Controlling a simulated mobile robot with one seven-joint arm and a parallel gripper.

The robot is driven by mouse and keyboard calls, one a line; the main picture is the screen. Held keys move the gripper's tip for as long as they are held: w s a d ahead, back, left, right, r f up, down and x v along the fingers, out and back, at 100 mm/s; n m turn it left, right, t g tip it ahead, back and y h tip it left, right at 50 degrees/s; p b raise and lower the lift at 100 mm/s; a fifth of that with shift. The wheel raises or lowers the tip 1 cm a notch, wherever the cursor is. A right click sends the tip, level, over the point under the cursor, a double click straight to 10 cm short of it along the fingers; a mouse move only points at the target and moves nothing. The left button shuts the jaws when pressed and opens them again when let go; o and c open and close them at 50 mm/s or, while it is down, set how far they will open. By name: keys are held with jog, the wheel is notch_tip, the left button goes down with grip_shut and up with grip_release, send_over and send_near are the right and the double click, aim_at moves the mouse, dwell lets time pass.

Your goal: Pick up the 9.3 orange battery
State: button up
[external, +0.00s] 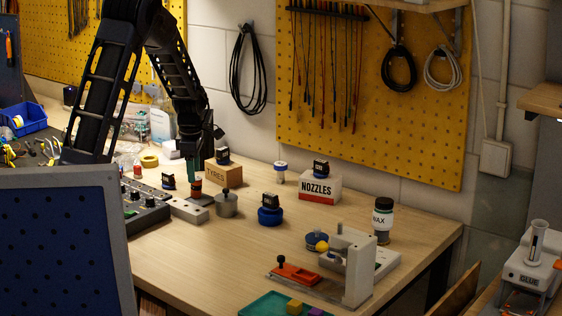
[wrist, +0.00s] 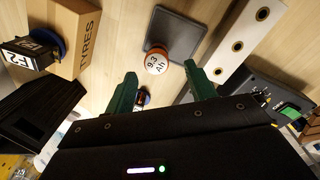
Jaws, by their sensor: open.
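The orange battery (wrist: 157,64) shows its white round top marked "9.3 Ah" in the wrist view, with an orange rim. It stands upright on a dark grey square pad (wrist: 175,22). In the external view the battery (external: 197,187) is a small dark and orange cylinder, partly hidden by my gripper. My gripper (wrist: 160,70) is open, with one green finger on each side of the battery in the wrist view. In the external view my gripper (external: 193,167) points down just above the battery. I cannot tell whether the fingers touch it.
A pale block with holes (wrist: 237,45) lies beside the pad. A metal pot (external: 226,205) stands to the right. Another small dark device (external: 168,181) is at left.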

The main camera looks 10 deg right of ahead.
aim_at(198, 178)
jog(key=shift+w+d+f, duration=0.15)
jog(key=shift+w+f, duration=0.05)
jog(key=shift+f, duration=1.2)
jog(key=shift+w+d+f, duration=0.1)
jog(key=shift+w+f, duration=0.05)
jog(key=shift+f, duration=1.25)
jog(key=c, duration=1.1)
jog(key=shift+r, duration=0.15)
